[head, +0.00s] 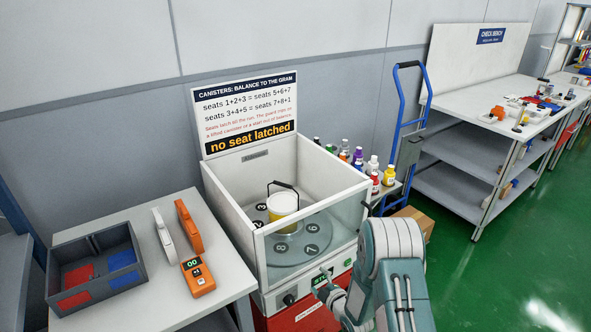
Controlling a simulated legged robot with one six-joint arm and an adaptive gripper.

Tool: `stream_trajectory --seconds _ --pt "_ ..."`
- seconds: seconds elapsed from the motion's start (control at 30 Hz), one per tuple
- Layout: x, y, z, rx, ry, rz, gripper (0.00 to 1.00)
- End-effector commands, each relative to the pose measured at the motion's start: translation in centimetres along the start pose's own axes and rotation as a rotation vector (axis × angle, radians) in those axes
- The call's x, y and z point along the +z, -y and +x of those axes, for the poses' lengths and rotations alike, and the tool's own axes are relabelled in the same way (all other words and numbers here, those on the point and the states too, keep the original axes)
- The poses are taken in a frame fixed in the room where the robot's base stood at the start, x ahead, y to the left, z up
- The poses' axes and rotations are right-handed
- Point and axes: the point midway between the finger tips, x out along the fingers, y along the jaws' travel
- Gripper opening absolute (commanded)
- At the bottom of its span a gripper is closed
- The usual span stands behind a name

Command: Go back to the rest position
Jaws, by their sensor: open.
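My arm rises from the bottom right of the head view, in front of the machine's right corner. My gripper (326,287) shows only in part, low at the machine's front panel, beside the small green display; it is open and I see nothing in it. Whether it touches the panel I cannot tell. The white open-topped machine (228,205) has a grey turntable (290,258) with numbered seats inside. A yellow-and-white canister (284,206) with a dark raised handle stands upright in it. The sign (246,112) behind reads "no seat latched".
Small bottles (376,183) and a blue hand truck (400,110) stand right of the machine. Green floor (500,270) is clear at right.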

Motion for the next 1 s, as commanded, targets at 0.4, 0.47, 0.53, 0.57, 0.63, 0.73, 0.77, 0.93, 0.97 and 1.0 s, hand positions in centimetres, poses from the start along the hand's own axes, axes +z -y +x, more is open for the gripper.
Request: stream_trajectory --seconds 0.4,0.47,0.53,0.57,0.63,0.73,0.77,0.93,0.97,1.0 --pt "-3.6 -13.4 -3.7 -0.049 0.270 0.179 0.87" --pt "-4.2 -15.0 -4.8 -0.052 0.310 0.214 0.87" --pt "-5.0 -16.6 -6.3 -0.053 0.354 0.256 0.87" --pt "-5.3 -17.3 -6.9 -0.053 0.374 0.276 0.87" --pt "-6.1 -18.7 -8.5 -0.052 0.417 0.323 0.87" --pt "-7.3 -20.5 -11.1 -0.048 0.477 0.393 0.87" --pt "-7.7 -21.0 -11.9 -0.047 0.495 0.414 0.87" --pt "-10.0 -22.9 -16.8 -0.039 0.591 0.546 0.87" --pt "-10.4 -23.2 -17.7 -0.037 0.607 0.570 0.87" --pt "-10.9 -23.5 -18.9 -0.035 0.627 0.602 0.87"
